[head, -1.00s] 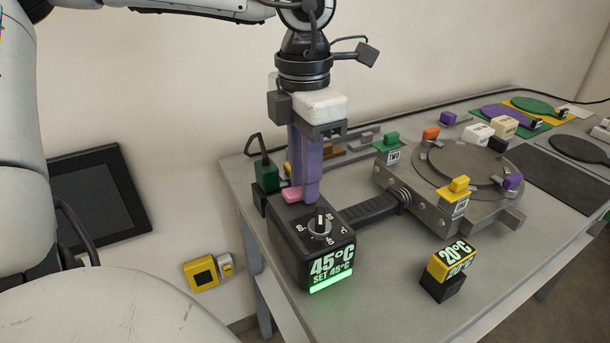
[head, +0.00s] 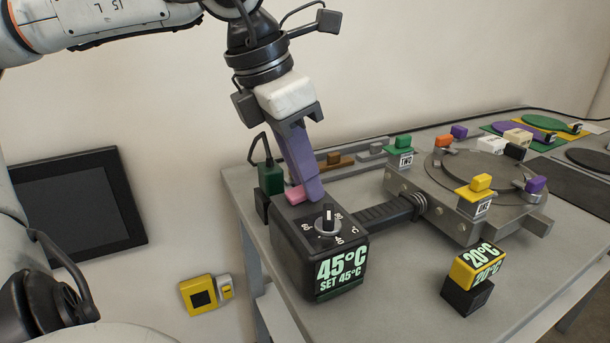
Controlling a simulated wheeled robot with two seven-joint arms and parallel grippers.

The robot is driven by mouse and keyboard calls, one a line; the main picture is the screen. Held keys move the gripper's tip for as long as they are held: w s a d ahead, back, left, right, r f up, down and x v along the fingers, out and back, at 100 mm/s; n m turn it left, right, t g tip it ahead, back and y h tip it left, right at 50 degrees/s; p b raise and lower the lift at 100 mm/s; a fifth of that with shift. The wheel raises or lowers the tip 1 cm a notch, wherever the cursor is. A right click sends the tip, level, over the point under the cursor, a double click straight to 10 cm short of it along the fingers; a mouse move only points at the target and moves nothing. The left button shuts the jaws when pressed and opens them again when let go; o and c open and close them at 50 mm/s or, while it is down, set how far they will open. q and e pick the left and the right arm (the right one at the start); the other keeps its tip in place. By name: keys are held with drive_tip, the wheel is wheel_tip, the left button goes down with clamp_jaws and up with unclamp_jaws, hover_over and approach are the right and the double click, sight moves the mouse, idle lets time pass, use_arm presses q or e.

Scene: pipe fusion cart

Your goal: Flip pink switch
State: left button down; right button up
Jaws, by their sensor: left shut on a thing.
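The pink switch (head: 295,194) sits at the back left of the top of a dark control box (head: 316,252). My left gripper (head: 311,196) comes down from above, tilted with its top leaning left. Its purple fingers are shut on the pink switch and hide part of it. The box's display (head: 342,270) reads 45°C, SET 45°C, and the bar under it is dark. A round knob (head: 328,222) is on top of the box, in front of the fingers. My right gripper is out of view.
A dark ribbed arm (head: 392,210) joins the box to a round plate fixture (head: 478,172) on the right. A yellow and black 20°C block (head: 474,276) stands at the table's front. A green plug (head: 270,178) is behind the box. The table between box and block is clear.

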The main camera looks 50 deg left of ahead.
use_arm(q)
drive_tip(key=c, duration=1.6)
unclamp_jaws()
drive_tip(key=shift+r, duration=0.1)
drive_tip(key=shift+o, duration=0.2)
drive_tip(key=d+p+v, duration=0.1)
drive_tip(key=v, duration=0.9)
drive_tip(key=shift+a+p, duration=0.4)
drive_tip(key=shift+a, duration=0.1)
drive_tip(key=shift+s+r, duration=0.1)
drive_tip(key=shift+s, duration=0.05)
